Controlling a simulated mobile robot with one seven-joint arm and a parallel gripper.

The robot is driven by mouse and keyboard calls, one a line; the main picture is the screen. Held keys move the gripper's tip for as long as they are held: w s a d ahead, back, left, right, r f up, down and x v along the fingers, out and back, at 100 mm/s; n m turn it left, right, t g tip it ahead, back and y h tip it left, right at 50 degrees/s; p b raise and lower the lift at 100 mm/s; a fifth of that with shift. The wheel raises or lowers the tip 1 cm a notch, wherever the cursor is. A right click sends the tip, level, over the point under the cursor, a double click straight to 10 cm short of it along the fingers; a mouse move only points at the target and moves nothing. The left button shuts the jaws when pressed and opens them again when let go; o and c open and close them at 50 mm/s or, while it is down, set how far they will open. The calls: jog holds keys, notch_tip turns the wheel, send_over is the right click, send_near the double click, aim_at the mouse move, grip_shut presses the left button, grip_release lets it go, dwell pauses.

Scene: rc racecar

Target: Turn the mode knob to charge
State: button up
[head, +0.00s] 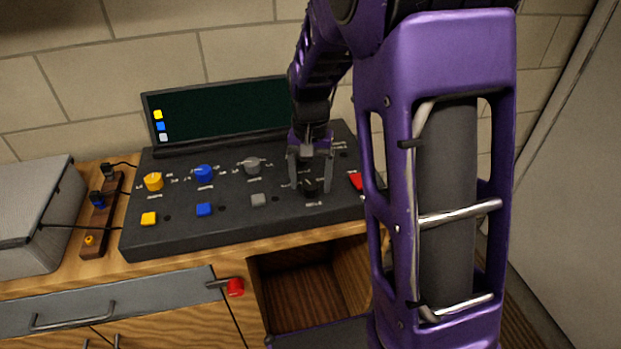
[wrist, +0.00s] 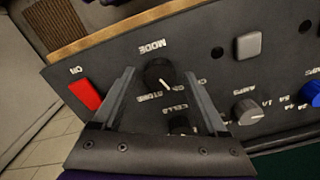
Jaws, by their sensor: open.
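The mode knob (wrist: 158,73) is a round black knob with a white pointer line, beside the upside-down MODE label in the wrist view. Its pointer slants toward the lower right, near the STORE lettering and a partly hidden label; I cannot tell the exact setting. In the head view the knob (head: 311,187) sits low on the right part of the dark control panel (head: 240,228). My gripper (wrist: 159,74) is open, one finger on each side of the knob, with gaps visible. In the head view my gripper (head: 310,184) points down over it.
A red switch (wrist: 85,94) marked ON is beside the knob. A black CELLS knob (wrist: 182,124) lies close by, partly hidden. A grey AMPS knob (wrist: 246,111) and grey button (wrist: 247,44) are nearby. A dark screen (head: 225,112) stands behind the panel.

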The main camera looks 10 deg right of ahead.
aim_at(311, 184)
jog(key=shift+r, duration=0.1)
notch_tip(311, 184, up, 17)
jog(key=p, duration=0.2)
jog(key=shift+r, duration=0.15)
